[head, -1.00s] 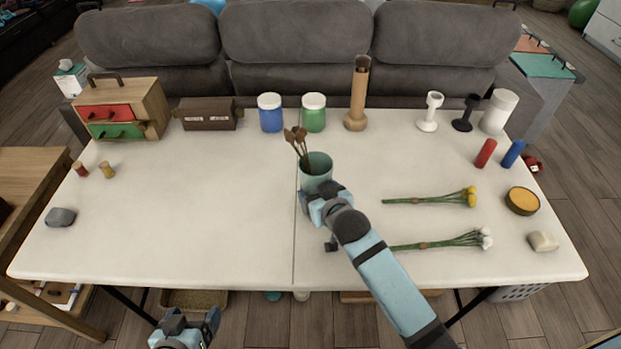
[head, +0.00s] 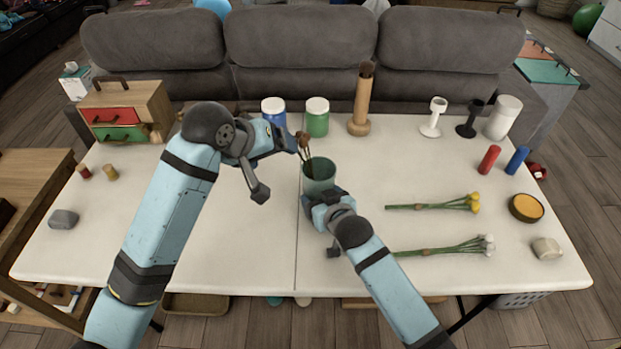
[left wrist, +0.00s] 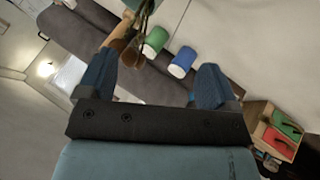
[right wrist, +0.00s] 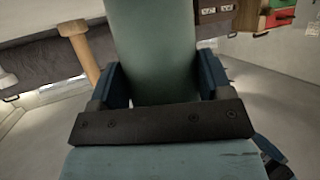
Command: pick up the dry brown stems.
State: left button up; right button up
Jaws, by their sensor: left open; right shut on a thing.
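The dry brown stems (head: 307,152) stand in a green vase (head: 319,178) in the middle of the table, their dark heads leaning left over its rim. My right gripper (head: 322,197) is shut on the vase, whose wall fills the space between the fingers in the right wrist view (right wrist: 152,60). My left gripper (head: 291,142) is open, level with the stem heads and just left of them. In the left wrist view the stem heads (left wrist: 128,52) show beyond the fingers, nearer the left finger. I cannot tell whether a finger touches them.
Blue (head: 273,110) and green (head: 317,117) jars and a tall wooden vase (head: 361,100) stand behind. Yellow flowers (head: 440,204) and white flowers (head: 450,246) lie at right. A drawer box (head: 150,100) stands at back left. The front left of the table is mostly clear.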

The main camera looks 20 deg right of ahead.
aim_at(299, 145)
pick_arm(q)
notch_tip(299, 145, up, 8)
jog(key=d+f+g+y, duration=0.1)
jog(key=d+y, duration=0.1)
jog(key=x, duration=0.6)
jog(key=shift+w+d+r, duration=0.15)
jog(key=shift+w+d, duration=0.05)
jog(key=shift+d, duration=0.15)
jog(key=shift+s+x, duration=0.2)
jog(key=shift+x, duration=2.5)
jog(key=shift+a, duration=0.2)
jog(key=c, duration=1.2)
notch_tip(299, 145, up, 18)
jog(key=shift+f, duration=0.1)
pick_arm(e)
jog(key=o, duration=1)
